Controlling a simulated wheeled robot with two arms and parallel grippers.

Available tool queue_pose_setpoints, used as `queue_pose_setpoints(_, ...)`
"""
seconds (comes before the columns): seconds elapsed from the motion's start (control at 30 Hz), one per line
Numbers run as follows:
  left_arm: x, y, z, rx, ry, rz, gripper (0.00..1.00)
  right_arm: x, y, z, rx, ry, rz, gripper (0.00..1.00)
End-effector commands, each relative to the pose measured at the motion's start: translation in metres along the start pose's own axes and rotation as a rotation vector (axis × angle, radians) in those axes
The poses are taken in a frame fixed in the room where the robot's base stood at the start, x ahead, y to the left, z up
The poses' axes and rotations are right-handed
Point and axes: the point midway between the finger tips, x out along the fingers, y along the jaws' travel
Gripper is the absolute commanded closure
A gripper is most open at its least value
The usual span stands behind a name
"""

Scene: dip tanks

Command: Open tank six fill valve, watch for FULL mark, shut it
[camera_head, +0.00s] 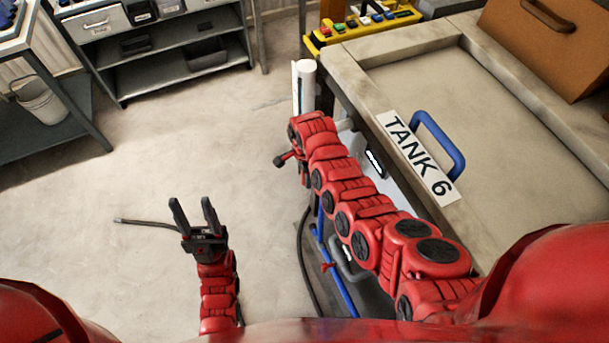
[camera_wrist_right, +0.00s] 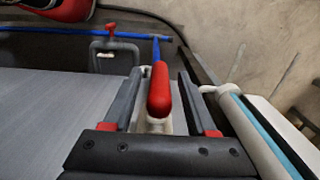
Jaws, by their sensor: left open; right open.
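The TANK 6 sign (camera_head: 415,155) is on the near edge of a tank top (camera_head: 480,110) with a blue handle (camera_head: 438,145). In the right wrist view, a red lever handle (camera_wrist_right: 160,90) lies between the fingers of my open right gripper (camera_wrist_right: 160,76). I cannot tell whether they touch it. In the head view my right arm hides most of that gripper. A white upright tube (camera_head: 306,85) stands at the tank's corner; in the wrist view a white tube with a teal stripe (camera_wrist_right: 262,135) is right of the gripper. No FULL mark is legible. My left gripper (camera_head: 193,208) is open and empty above the floor.
A blue pipe (camera_head: 340,280) with a small red part (camera_head: 328,266) runs below my right arm. A yellow tray (camera_head: 365,28) with coloured items is behind the tank. Shelves (camera_head: 165,60) and a bucket (camera_head: 38,100) are at left. The middle floor is mostly clear.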

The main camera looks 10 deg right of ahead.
Motion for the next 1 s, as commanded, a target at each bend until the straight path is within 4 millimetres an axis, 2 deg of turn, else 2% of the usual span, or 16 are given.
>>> queue_pose_setpoints(0.2, 0.0013, 0.0, -0.0002, 0.0, 0.0, 0.0, 0.5, 0.0096, 0.0004, -0.0005, 0.002, -0.001, 0.0, 0.43)
queue_pose_setpoints(0.53, 0.0012, 0.0, -0.0002, 0.0, 0.0, 0.0, 0.5, 0.0109, 0.0001, -0.0003, 0.002, -0.001, -0.002, 0.44)
queue_pose_setpoints(0.83, 0.0012, -0.0001, -0.0002, 0.0, 0.0, 0.0, 0.5, 0.0107, 0.0001, -0.0002, 0.002, -0.001, -0.001, 0.98)
queue_pose_setpoints(1.0, 0.0012, -0.0001, -0.0003, 0.0, 0.0, 0.0, 0.5, 0.0107, 0.0002, -0.0002, 0.002, -0.001, -0.001, 1.0)
